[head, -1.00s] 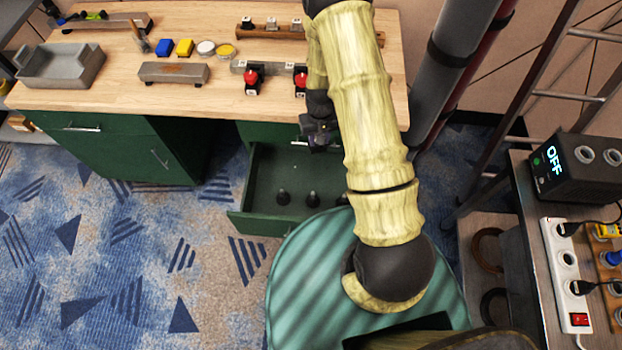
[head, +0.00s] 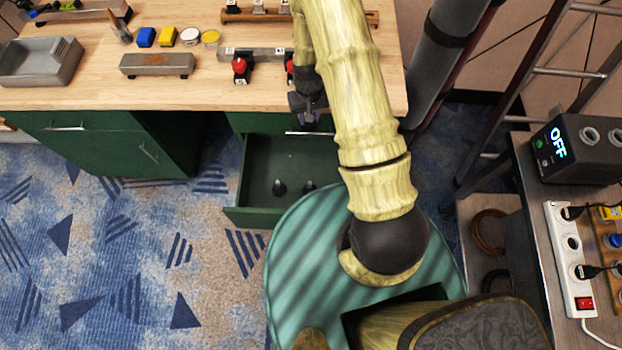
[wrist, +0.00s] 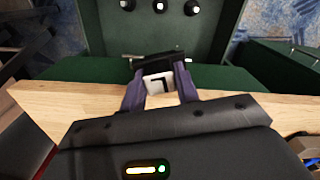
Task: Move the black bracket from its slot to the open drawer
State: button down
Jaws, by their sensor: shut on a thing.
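My gripper (wrist: 160,95) is shut on the black bracket (wrist: 160,58), which shows in the wrist view as a dark bar with a white tag bearing a black angled mark. In the head view my gripper (head: 308,112) is near the desk's front edge, by the back of the open drawer, and the bracket cannot be made out there. The open green drawer (head: 262,168) is below the desktop. Dark pegs (head: 279,187) with pale tops stand on its floor. In the wrist view the drawer (wrist: 160,35) lies beyond the bracket.
A dark pipe (head: 445,70) stands right of the desk. A side table holds a power strip (head: 572,255).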

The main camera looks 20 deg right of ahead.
jog(key=a+f+m+b, duration=0.1)
jog(key=a+f+b, duration=0.2)
jog(key=f+b, duration=1.2)
jog(key=a+f+m+b, duration=0.2)
jog(key=f+b, duration=1.3)
jog(key=b, duration=1)
jog(key=shift+s+a+m+b, duration=0.3)
jog(key=shift+s+a+b, duration=0.05)
jog(key=shift+a, duration=0.25)
jog(key=shift+f, duration=0.1)
notch_tip(320, 180, down, 6)
jog(key=b, duration=0.2)
jog(key=shift+f, duration=0.1)
jog(key=shift+f+b, duration=1)
jog(key=shift+f, duration=0.85)
jog(key=shift+f, duration=0.1)
